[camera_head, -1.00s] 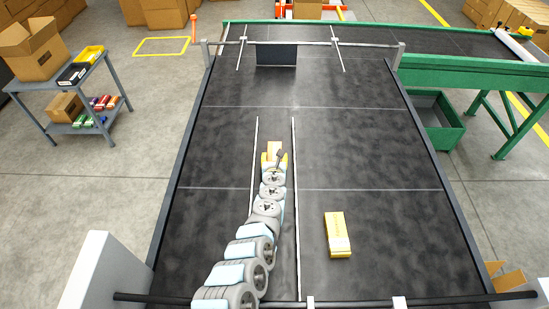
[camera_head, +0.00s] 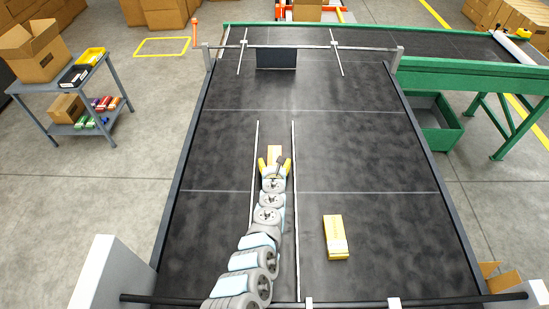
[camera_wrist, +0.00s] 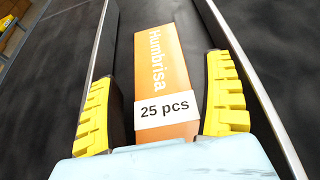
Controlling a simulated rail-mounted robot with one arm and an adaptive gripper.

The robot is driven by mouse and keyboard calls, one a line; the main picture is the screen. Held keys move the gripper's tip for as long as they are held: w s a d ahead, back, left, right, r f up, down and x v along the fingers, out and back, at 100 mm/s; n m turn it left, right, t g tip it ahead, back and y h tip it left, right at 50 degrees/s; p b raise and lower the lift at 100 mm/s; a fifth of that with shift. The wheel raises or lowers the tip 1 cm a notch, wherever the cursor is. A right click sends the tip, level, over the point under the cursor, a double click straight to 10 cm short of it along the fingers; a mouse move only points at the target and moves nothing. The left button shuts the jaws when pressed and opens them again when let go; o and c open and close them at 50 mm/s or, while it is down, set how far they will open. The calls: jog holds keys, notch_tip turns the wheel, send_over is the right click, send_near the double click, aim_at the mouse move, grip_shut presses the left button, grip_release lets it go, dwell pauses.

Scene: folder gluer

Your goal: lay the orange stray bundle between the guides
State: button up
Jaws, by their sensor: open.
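The orange bundle (camera_wrist: 166,75), with a white "25 pcs" label, lies on the dark belt between the two thin metal guides, the left guide (camera_head: 254,165) and the right guide (camera_head: 295,190). In the head view only a small part of the bundle (camera_head: 274,152) shows beyond my gripper. My gripper (camera_head: 273,163) is open, its yellow-padded fingers on either side of the bundle. In the wrist view the gripper (camera_wrist: 165,100) shows gaps between both fingers and the bundle, and its near end is hidden by the gripper body.
A yellow bundle (camera_head: 335,237) lies on the belt right of the right guide. A crossbar (camera_head: 300,44) with a dark plate (camera_head: 276,56) spans the belt's far end. The belt beyond the guides is clear. A cart (camera_head: 75,100) stands at the left.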

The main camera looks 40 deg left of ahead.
jog(key=shift+s+d+r+p, duration=0.2)
jog(key=shift+s+d+p, duration=0.1)
jog(key=shift+p, duration=0.1)
jog(key=shift+s+d+r+p, duration=0.35)
jog(key=shift+s+p, duration=0.1)
jog(key=shift+p, duration=0.4)
jog(key=p+v, duration=0.6)
jog(key=p, duration=0.1)
jog(key=shift+s, duration=0.15)
jog(key=shift+p+v, duration=0.7)
jog(key=shift+v, duration=0.15)
jog(key=shift+f, duration=0.15)
